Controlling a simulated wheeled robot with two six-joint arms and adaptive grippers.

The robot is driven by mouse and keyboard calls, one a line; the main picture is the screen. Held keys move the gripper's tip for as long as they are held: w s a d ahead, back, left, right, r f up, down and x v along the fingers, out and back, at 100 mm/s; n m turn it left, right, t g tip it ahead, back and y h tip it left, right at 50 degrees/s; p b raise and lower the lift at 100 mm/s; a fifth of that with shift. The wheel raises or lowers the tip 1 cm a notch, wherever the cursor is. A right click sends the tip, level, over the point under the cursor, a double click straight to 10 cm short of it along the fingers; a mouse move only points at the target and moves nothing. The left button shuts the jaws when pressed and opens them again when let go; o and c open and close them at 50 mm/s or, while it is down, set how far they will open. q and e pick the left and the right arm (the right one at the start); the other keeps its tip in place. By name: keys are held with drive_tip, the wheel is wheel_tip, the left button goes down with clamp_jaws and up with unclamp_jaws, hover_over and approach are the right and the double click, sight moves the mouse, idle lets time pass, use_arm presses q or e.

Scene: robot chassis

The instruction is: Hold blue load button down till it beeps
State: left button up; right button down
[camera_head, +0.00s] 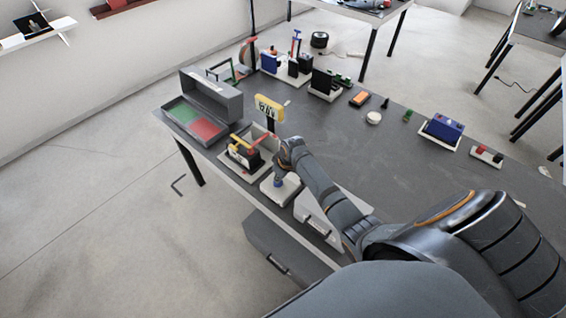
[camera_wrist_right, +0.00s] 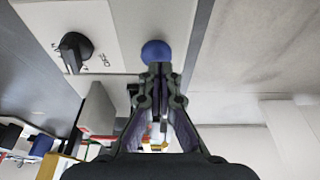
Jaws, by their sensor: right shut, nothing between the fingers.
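The blue load button (camera_wrist_right: 157,51) is a round knob on a pale panel in the right wrist view. My right gripper (camera_wrist_right: 160,69) is shut and empty, its fingertips at the button's near edge in that view. I cannot tell whether they touch or press it. In the head view my right gripper (camera_head: 279,179) points down over a small white box (camera_head: 283,193) near the table's front edge; it hides most of the button there. My left gripper is not in view.
A black knob (camera_wrist_right: 76,47) stands on the panel beside the button. On the table (camera_head: 335,140), a yellow display sign (camera_head: 269,107) and an open grey case (camera_head: 213,97) stand to the left. Several devices line the back; the table's middle is clear.

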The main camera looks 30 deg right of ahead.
drive_tip(key=b+v, duration=0.1)
drive_tip(key=v, duration=0.1)
drive_tip(key=shift+r+b, duration=0.3)
drive_tip(key=shift+r, duration=0.1)
use_arm(q)
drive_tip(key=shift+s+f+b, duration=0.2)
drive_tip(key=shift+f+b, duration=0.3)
drive_tip(key=shift+b, duration=0.2)
use_arm(e)
drive_tip(key=v, duration=0.8)
drive_tip(key=shift+r, duration=0.4)
drive_tip(key=shift+f, duration=0.1)
